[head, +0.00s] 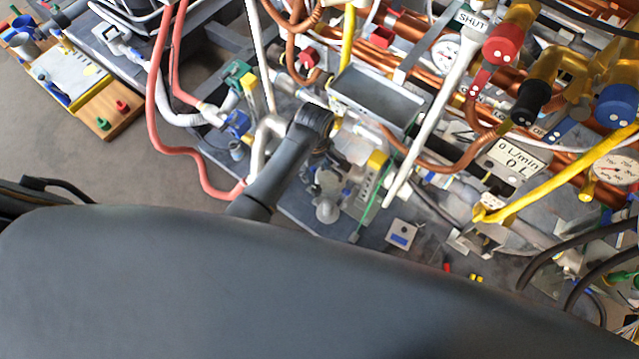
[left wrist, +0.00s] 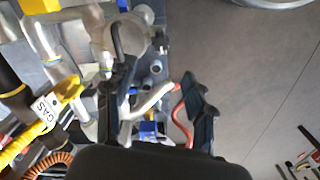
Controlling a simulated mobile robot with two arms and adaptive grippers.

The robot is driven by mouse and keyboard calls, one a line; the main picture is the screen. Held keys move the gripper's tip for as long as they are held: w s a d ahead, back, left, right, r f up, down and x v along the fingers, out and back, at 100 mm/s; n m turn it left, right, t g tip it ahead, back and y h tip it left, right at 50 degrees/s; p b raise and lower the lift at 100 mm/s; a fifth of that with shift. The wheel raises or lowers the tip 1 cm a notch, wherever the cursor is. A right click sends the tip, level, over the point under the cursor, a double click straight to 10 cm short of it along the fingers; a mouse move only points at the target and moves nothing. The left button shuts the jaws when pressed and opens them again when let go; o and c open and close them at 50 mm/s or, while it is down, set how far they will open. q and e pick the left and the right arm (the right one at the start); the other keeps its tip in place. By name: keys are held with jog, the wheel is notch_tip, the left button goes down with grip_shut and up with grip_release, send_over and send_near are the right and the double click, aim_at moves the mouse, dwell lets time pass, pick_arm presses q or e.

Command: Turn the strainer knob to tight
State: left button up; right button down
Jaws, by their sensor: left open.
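A pale grey fitting with a rounded knob-like end (head: 327,208) sits low in the middle of the head view; it looks like the strainer knob, though I see no tight mark on it. A rounded grey body, likely the same fitting, shows at the top of the left wrist view (left wrist: 132,35). My left gripper (left wrist: 155,92) is open, its two dark fingers apart, with the left finger close to that body; contact cannot be told. In the head view the dark end of my left arm (head: 310,122) is beside the fitting, its fingertips not clear. My right gripper is not in view.
A yellow GAS handle (left wrist: 45,115) is left of the fingers. A red hose (head: 160,120) and a white pipe (head: 265,140) run close by. Copper pipes and valves crowd the right. A wooden board (head: 118,125) lies at the far left. Floor (head: 100,165) shows free at the left.

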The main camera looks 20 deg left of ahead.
aim_at(316, 188)
pick_arm(q)
notch_tip(316, 188, down, 13)
jog(key=b, duration=0.3)
jog(key=shift+r+b, duration=0.2)
jog(key=shift+b, duration=0.1)
grip_shut()
